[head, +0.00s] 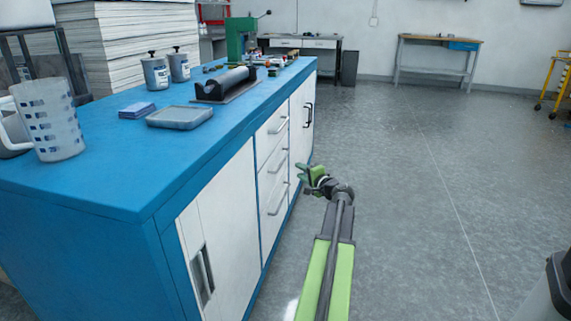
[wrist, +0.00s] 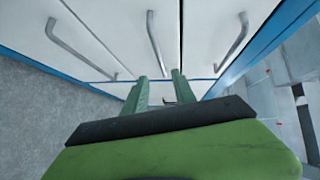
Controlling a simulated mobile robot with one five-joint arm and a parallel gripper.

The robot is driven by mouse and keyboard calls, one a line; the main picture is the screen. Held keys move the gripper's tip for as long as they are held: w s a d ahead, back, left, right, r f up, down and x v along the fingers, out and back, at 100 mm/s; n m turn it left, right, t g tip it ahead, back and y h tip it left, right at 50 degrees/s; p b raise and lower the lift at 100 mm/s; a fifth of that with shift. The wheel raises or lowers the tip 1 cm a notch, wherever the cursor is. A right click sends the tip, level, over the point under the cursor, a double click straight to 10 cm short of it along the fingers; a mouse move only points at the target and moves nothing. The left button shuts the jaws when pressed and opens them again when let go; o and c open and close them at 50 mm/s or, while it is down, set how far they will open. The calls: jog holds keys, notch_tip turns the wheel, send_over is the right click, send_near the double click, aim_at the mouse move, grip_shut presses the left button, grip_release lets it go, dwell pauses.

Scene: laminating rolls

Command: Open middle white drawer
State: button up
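The blue-topped cabinet has a stack of three white drawers with grey bar handles. The middle white drawer (head: 267,172) is shut, and its handle (head: 279,158) faces the aisle. In the wrist view the middle drawer's handle (wrist: 154,42) lies beyond my fingertips, roughly in line with the gap between them. My green gripper (head: 303,173) is in front of the drawer stack, to the right of the handles and apart from them. It also shows in the wrist view (wrist: 160,82), with its two fingers spread and nothing held between them.
The upper drawer (head: 268,134) and lower drawer (head: 268,212) are shut, with handles close by. White doors (head: 225,220) flank the stack. A jug (head: 47,120), a grey tray (head: 180,117) and a black roller device (head: 226,84) stand on top. The floor (head: 430,190) to the right is clear.

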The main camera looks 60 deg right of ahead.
jog(key=b+x, duration=0.1)
jog(key=x, duration=1.2)
jog(key=shift+d+b, duration=0.35)
jog(key=shift+d, duration=0.1)
jog(key=shift+f, duration=0.1)
grip_shut()
